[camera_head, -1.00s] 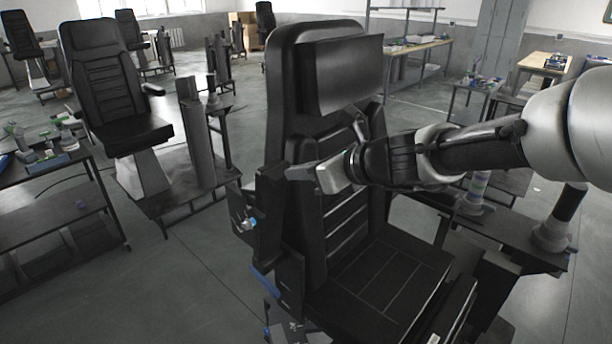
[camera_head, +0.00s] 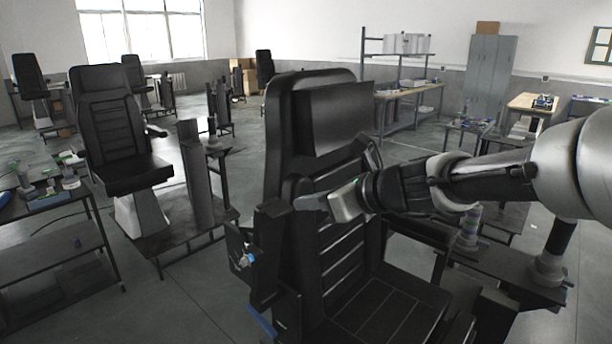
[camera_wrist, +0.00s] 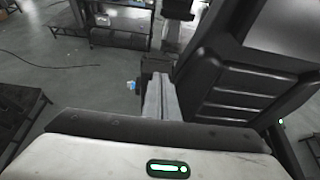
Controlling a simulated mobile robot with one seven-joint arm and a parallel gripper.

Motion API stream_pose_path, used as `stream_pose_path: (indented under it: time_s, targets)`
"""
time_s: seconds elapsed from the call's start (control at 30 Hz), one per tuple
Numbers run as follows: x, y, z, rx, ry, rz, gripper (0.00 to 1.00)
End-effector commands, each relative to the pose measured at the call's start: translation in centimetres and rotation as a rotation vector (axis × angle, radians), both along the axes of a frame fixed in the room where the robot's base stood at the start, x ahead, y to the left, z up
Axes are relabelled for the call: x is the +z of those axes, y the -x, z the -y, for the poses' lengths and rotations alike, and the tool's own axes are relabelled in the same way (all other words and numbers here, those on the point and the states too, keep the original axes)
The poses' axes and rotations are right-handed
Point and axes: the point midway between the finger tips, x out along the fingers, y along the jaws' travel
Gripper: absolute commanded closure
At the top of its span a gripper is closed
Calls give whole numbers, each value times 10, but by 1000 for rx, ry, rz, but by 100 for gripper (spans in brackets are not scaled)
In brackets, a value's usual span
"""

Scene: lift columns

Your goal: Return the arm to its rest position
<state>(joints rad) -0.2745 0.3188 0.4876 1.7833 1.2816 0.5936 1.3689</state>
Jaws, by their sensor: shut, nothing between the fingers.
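My arm reaches in from the right in the head view, bent across the front of a black seat (camera_head: 335,240). My gripper (camera_head: 300,203) points left, in front of the seat's backrest near its left side. In the wrist view my gripper's fingers (camera_wrist: 160,98) are together with nothing between them, and the seat's ribbed backrest (camera_wrist: 235,90) is close on the right. Whether any part of the arm touches the seat cannot be told.
A dark bracket with a blue-and-white knob (camera_head: 246,259) stands left of the seat. Another black seat (camera_head: 118,140) and a cluttered workbench (camera_head: 50,190) are further left. A workbench (camera_head: 410,97) and grey lockers (camera_head: 489,75) stand behind. Open floor (camera_head: 195,285) lies between.

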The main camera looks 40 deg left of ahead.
Motion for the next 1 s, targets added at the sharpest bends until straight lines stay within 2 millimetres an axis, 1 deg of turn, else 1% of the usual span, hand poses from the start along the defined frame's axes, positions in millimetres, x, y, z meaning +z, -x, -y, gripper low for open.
stream_pose_path:
  time_s: [0.03,0.1,0.2,0.3,0.47,0.63,0.7,0.77,0.87,0.9,0.97,1.0]
  targets:
    - [12,-1,-2,2,0,4,100]
    - [26,0,-5,2,0,1,100]
    - [43,-1,-7,-1,2,0,100]
    - [55,-1,-9,0,2,-3,100]
    - [64,-1,-10,-2,3,-4,100]
    - [65,-1,-10,-2,5,-4,100]
    - [65,-1,-5,3,15,19,100]
    - [63,-2,8,17,45,78,100]
    - [56,-5,52,68,156,273,100]
    - [53,-5,77,102,219,374,100]
    - [45,-4,121,165,333,531,100]
    - [40,-3,152,213,415,629,100]
